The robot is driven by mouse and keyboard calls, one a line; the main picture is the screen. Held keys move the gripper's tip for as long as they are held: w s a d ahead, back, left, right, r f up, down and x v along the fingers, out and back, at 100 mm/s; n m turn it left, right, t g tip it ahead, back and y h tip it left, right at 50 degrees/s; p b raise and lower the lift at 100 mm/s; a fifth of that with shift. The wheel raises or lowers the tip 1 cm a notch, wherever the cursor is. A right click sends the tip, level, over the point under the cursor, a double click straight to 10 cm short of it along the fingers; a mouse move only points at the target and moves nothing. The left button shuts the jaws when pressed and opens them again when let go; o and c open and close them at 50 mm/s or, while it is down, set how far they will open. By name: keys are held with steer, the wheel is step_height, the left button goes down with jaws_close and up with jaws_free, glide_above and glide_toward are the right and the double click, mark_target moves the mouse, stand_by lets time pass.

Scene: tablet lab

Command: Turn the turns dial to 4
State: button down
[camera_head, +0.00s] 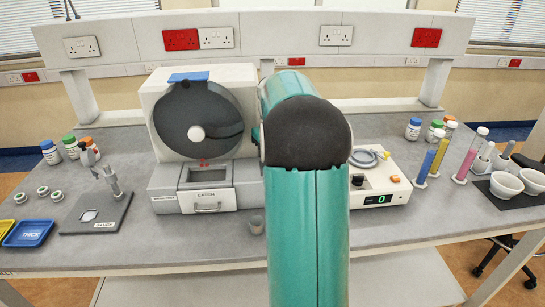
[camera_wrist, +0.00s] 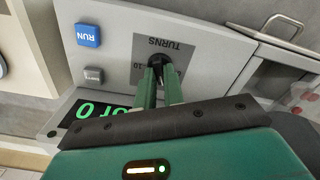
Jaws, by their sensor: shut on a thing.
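The turns dial (camera_wrist: 158,62) is a small black knob on a grey panel (camera_wrist: 205,55), under lettering that reads TURNS upside down in the wrist view. My gripper (camera_wrist: 161,76) has its two green fingers on the dial, one at each side, and is shut on it. The fingers cover part of the dial and its scale, so I cannot tell where it points. A mark like 10 shows beside it. A display (camera_wrist: 90,110) shows a green 0, with its other characters partly covered by my gripper. In the head view my arm hides the dial and my gripper.
A blue RUN button (camera_wrist: 88,35) and a grey button (camera_wrist: 93,75) sit near the dial. A drawer handle (camera_wrist: 283,25) juts out nearby. In the head view, a drum machine (camera_head: 200,120) and a white box with a green 0 (camera_head: 380,195) stand either side of my arm.

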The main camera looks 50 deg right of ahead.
steer(key=c, duration=1.5)
jaws_free()
steer(key=shift+s+r, duration=0.1)
step_height(320, 180, up, 14)
steer(key=shift+f, duration=0.2)
